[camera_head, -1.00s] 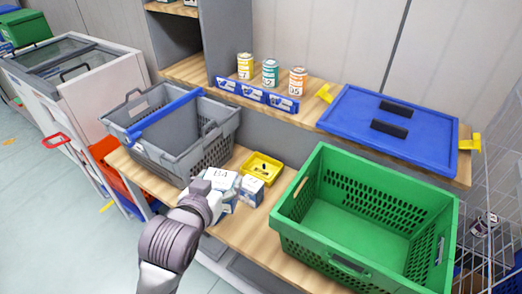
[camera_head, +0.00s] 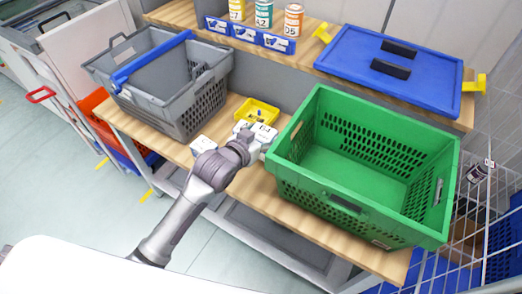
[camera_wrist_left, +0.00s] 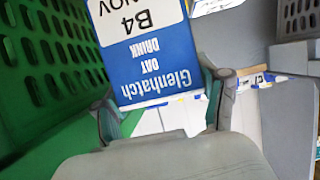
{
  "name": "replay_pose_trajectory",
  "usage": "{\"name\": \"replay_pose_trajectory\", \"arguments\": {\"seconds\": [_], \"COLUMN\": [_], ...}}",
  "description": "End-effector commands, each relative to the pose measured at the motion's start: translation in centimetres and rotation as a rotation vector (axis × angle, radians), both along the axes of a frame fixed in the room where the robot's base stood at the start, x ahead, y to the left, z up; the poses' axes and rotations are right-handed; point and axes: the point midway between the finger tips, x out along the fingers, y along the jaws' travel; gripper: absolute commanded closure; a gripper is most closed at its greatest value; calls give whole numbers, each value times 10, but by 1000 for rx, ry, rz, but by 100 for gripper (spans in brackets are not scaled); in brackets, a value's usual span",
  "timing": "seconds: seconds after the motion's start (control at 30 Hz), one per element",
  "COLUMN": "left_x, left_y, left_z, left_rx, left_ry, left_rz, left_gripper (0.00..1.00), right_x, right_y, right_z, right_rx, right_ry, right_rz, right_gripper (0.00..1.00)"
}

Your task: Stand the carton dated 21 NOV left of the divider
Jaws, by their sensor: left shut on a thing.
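My left gripper (camera_head: 246,140) is above the wooden bench, beside the green crate. It is shut on a white and blue carton (camera_wrist_left: 150,50). In the left wrist view the carton is upside down and reads Glenhatch Oat Drink, B4 and NOV; the day is cut off. In the head view its white top (camera_head: 265,131) shows past the fingers. Another white carton (camera_head: 201,145) stands on the bench left of the gripper. The grey basket (camera_head: 185,118) has a blue bar (camera_head: 150,60) across it; I cannot tell whether this is the divider. My right gripper is not in view.
The green crate (camera_head: 300,185) stands close right of the gripper and looks empty. A yellow tray (camera_head: 258,106) lies behind the gripper. Several cans and a blue lid (camera_head: 435,70) are on the shelf behind. A wire rack (camera_head: 490,225) is at the right.

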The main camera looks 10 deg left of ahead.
Motion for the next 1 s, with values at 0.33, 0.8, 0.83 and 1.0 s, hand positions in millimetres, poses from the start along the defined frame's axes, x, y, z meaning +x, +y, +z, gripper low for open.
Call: {"name": "replay_pose_trajectory", "arguments": {"seconds": [0.33,0.8,0.83,1.0], "left_x": [0,0,0,0], "left_y": [-1,-1,-1,0], "left_z": [-44,-73,-73,-77], "left_rx": [-1,-2,-2,-1], "left_ry": [-2,-5,-5,-2], "left_rz": [0,-1,-1,0], "left_gripper": [75,75,75,21], "right_x": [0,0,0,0], "right_y": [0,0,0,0], "right_z": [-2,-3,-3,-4], "right_rx": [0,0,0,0], "right_ry": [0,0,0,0], "right_rz": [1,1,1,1], "right_gripper": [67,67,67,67]}}
